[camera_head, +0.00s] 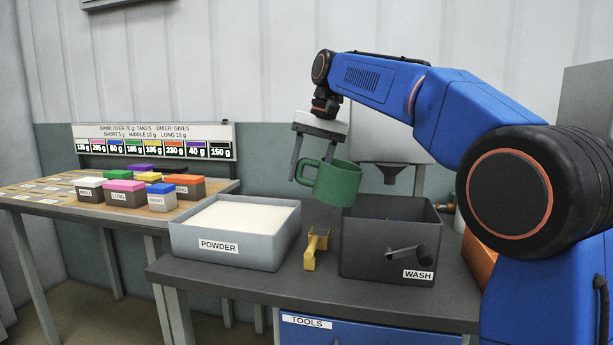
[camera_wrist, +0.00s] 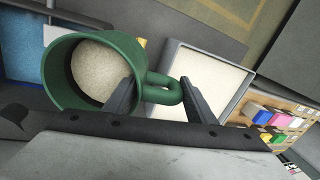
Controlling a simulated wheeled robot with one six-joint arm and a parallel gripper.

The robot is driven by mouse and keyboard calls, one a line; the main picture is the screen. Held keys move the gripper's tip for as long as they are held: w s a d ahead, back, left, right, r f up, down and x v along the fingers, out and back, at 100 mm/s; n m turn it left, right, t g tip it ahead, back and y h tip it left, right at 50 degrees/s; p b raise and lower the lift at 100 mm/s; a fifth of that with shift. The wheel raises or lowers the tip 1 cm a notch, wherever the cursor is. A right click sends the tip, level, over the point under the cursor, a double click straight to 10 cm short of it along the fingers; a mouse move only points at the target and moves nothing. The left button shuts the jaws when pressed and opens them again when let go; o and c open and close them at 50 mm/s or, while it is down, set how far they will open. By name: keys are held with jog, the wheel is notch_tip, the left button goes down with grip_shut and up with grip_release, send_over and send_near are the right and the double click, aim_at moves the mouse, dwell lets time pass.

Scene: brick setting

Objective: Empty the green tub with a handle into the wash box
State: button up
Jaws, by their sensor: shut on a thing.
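The green tub with a handle (camera_head: 338,183) is held in the air, tilted a little, above the left part of the dark wash box (camera_head: 378,262). My gripper (camera_head: 311,172) is shut on the tub's handle, at the tub's left side. In the wrist view, my gripper's fingers (camera_wrist: 150,100) close around the handle (camera_wrist: 165,88). The tub (camera_wrist: 58,85) is open towards the wrist camera and holds pale powder (camera_wrist: 100,70). The wash box, labelled WASH, shows bluish contents inside its rim. The tub hides part of the box's far side.
A grey box labelled POWDER (camera_head: 240,260), full of white powder, stands left of the wash box. A yellow tool (camera_head: 315,250) lies between them. A dark handled item (camera_head: 407,252) is at the wash box's front. Coloured blocks (camera_head: 125,191) stand on the left table.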

aim_at(319, 167)
jog(key=shift+s+d+r+y, duration=0.15)
jog(key=shift+d+r+y, duration=0.35)
jog(key=shift+r, duration=0.15)
jog(key=shift+s+d+r+t+y, duration=0.1)
jog(key=shift+d+r+t+y, duration=0.15)
jog(key=shift+d+y, duration=0.35)
jog(key=shift+s+d, duration=0.1)
jog(key=shift+d, duration=0.1)
jog(key=shift+d+r+y, duration=0.1)
jog(key=shift+y, duration=0.2)
jog(key=shift+d+r+y, duration=0.3)
jog(key=shift+d+r, duration=0.05)
jog(key=shift+s+d+r+t, duration=0.1)
jog(key=shift+d+r+t, duration=0.1)
jog(key=shift+t, duration=0.05)
jog(key=shift+s+d+r+y, duration=0.1)
jog(key=shift+d+r+y, duration=0.25)
jog(key=shift+y, duration=0.15)
jog(key=shift+d, duration=0.1)
